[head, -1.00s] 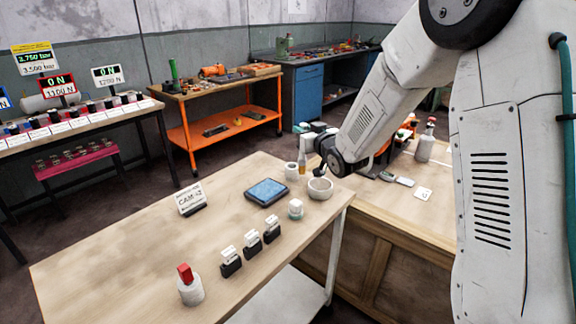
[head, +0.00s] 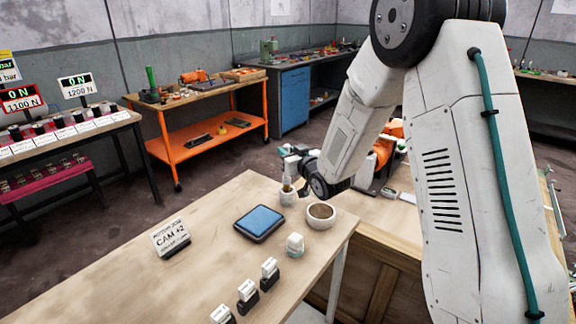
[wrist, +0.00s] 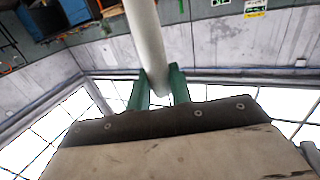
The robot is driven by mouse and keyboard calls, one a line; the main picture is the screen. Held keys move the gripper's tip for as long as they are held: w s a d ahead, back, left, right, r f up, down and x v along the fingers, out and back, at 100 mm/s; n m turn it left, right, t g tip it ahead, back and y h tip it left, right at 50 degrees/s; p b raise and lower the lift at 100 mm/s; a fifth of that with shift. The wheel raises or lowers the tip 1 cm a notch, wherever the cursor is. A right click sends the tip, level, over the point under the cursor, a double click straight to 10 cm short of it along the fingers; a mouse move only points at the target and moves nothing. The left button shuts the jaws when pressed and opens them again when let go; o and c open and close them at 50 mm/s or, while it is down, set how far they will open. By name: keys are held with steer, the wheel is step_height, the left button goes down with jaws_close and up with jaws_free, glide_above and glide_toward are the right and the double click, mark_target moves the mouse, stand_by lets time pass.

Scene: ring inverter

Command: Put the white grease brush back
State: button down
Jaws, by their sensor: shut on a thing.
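In the wrist view my gripper (wrist: 158,92) has its two green fingers closed on a smooth white rod, the handle of the white grease brush (wrist: 146,35). The handle runs up out of the picture, and its bristle end is not visible. An amber-brown thing shows at the cup's mouth.
A blue-topped tablet (head: 259,222), a small white-topped jar (head: 294,244), a CAM +2 sign (head: 171,238) and black holders with white labels (head: 247,294) stand on the wooden table (head: 110,270). The table's left part is mostly clear. An orange cart (head: 205,140) stands behind.

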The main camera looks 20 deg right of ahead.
mark_target(288, 179)
steer(key=shift+f, duration=2)
steer(key=c, duration=1.3)
jaws_free()
steer(key=shift+o, duration=0.2)
